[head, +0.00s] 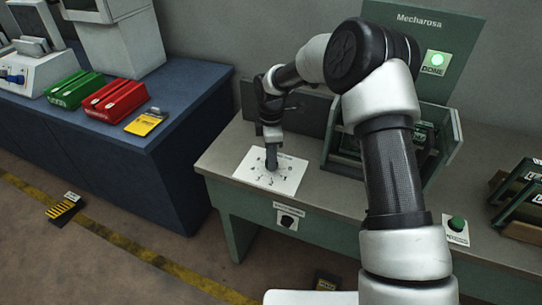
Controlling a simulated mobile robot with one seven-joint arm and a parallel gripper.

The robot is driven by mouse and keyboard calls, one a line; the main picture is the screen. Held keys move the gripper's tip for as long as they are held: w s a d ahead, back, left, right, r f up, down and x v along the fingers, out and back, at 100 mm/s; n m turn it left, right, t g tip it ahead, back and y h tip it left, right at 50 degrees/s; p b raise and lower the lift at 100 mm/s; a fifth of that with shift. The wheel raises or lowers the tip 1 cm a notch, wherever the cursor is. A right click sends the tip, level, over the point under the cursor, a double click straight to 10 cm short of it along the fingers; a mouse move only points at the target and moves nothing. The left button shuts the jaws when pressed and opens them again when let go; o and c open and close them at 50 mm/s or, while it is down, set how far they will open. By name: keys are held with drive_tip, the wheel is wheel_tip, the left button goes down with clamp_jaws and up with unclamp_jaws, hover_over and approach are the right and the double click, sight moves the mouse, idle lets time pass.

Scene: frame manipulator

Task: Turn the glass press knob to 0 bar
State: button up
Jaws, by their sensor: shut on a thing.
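My gripper (271,165) points straight down onto a white dial plate (289,183) with a ring of dark marks, lying on the left part of the grey-topped bench. It is shut on the dial's knob at the middle of the plate. The fingers hide most of the knob, and its pointer direction and the scale values are too small to read. A second black knob (287,221) with a label above it sits on the bench's green front face, apart from my gripper.
A green machine (420,30) marked Mechanosa, with a lit green lamp, stands behind my arm. A green button (457,224) is at the bench front. Green-black frames (520,192) lie right. A blue cabinet (180,105) with red and green bins stands left.

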drive_tip(key=shift+n, duration=0.9)
drive_tip(key=o, duration=1)
drive_tip(key=shift+o, duration=0.2)
wheel_tip(320, 180, up, 18)
drive_tip(key=shift+f+p, duration=0.25)
drive_tip(key=shift+p, duration=0.2)
drive_tip(key=shift+r, duration=0.1)
